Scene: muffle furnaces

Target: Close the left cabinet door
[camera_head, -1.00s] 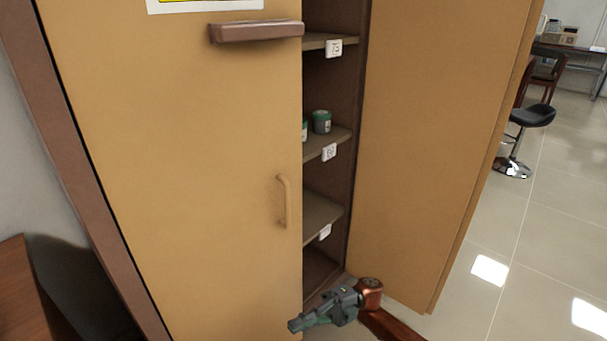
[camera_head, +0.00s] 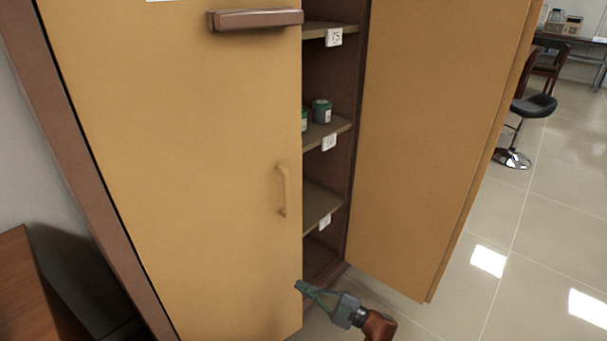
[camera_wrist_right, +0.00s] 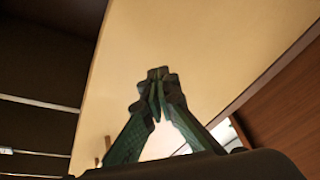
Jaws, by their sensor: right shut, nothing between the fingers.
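The left cabinet door (camera_head: 190,170) is a tan panel with a brown ledge-like bar (camera_head: 255,20) near its top and a small curved handle (camera_head: 283,190) by its right edge. It covers the left part of the opening; its lower corner seems to stand out from the cabinet floor. My right gripper (camera_head: 299,287) is shut and empty, its tips at the door's lower right edge; I cannot tell if they touch. In the right wrist view the closed fingertips (camera_wrist_right: 158,76) show before a tan panel (camera_wrist_right: 200,50). My left gripper is out of view.
The right cabinet door (camera_head: 425,140) stands wide open. Between the doors are shelves (camera_head: 322,203) with number tags and green-and-white jars (camera_head: 321,111). A brown wooden surface (camera_head: 25,290) is at lower left. A black stool (camera_head: 534,106) stands on the open tiled floor at right.

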